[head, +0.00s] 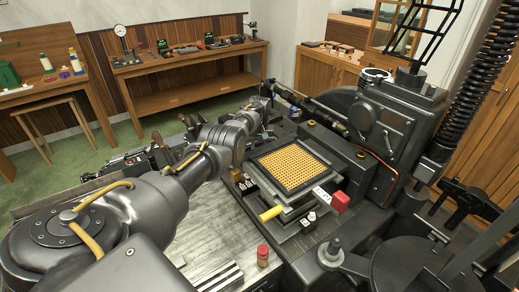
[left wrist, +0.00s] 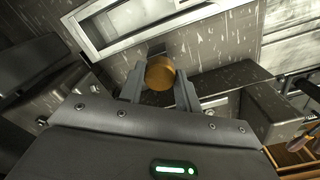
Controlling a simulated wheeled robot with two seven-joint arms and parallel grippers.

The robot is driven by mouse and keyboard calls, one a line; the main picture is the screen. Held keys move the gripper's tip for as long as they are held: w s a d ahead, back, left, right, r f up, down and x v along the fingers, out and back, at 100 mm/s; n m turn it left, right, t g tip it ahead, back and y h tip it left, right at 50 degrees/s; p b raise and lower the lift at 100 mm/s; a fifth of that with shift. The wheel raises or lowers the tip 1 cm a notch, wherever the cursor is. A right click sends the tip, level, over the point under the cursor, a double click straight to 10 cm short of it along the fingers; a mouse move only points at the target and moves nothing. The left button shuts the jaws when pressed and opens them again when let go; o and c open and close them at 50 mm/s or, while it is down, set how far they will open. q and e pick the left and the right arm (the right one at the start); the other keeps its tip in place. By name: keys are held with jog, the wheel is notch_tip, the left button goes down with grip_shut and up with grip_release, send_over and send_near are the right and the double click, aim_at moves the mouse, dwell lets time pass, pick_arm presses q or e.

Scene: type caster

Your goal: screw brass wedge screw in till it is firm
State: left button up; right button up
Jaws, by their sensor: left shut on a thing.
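The brass wedge screw (left wrist: 160,73) shows in the left wrist view as a round brass head close to a metal block. My left gripper (left wrist: 159,84) has one finger on each side of it and is shut on it. In the head view my left arm reaches across to the caster, and its gripper (head: 265,104) is at the far side of the machine, small and partly hidden by the wrist. I cannot make out the screw there. The screw's shank is hidden, so its depth cannot be told. My right gripper is not in view.
A framed grid of brass matrices (head: 290,167) sits on the caster right of my forearm. The tall machine body (head: 375,125) stands to the right.

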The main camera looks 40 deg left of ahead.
pick_arm(q)
jog(key=m, duration=0.3)
jog(key=shift+m, duration=0.3)
jog(key=shift+r+m+b, duration=0.1)
jog(key=shift+m+b, duration=0.4)
jog(key=shift+m, duration=1.5)
jog(key=shift+w, duration=0.1)
jog(key=o, duration=1)
jog(key=shift+c, duration=0.2)
